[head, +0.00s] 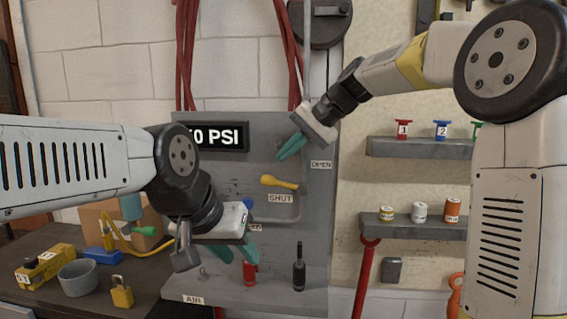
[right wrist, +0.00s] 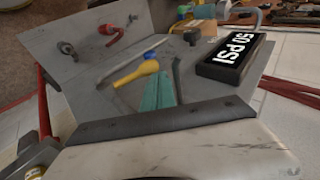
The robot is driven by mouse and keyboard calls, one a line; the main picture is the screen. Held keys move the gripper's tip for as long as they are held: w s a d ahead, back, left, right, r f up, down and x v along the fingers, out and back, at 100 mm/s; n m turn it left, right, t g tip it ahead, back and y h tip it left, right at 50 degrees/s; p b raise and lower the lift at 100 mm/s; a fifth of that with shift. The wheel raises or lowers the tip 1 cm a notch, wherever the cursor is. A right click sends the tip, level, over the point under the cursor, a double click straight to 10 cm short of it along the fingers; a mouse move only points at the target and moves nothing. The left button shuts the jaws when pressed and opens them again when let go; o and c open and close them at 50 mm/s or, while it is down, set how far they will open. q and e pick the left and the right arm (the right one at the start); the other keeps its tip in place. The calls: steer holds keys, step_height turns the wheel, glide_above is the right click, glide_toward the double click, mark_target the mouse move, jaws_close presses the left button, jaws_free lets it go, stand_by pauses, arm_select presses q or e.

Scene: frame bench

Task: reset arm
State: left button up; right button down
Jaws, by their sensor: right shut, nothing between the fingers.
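My right gripper (head: 290,147) is in front of the upper grey panel (head: 262,135), near the OPEN label (head: 321,165). Its green fingers are shut with nothing between them; they also show in the right wrist view (right wrist: 158,92). A yellow valve handle (head: 279,183) lies nearly level above the SHUT label (head: 281,199), below and apart from the right fingers. It also shows in the right wrist view (right wrist: 137,73). My left gripper (head: 236,252) is low at the panel's left, its green fingers apart. No held object shows between them; its wrist hides part of the panel.
A display (right wrist: 232,57) reads 50 PSI. The bench holds a bowl (head: 78,278) and a yellow padlock (head: 122,292). Shelves (head: 415,148) are at right.

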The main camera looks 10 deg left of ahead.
steer(key=shift+v, duration=1.1)
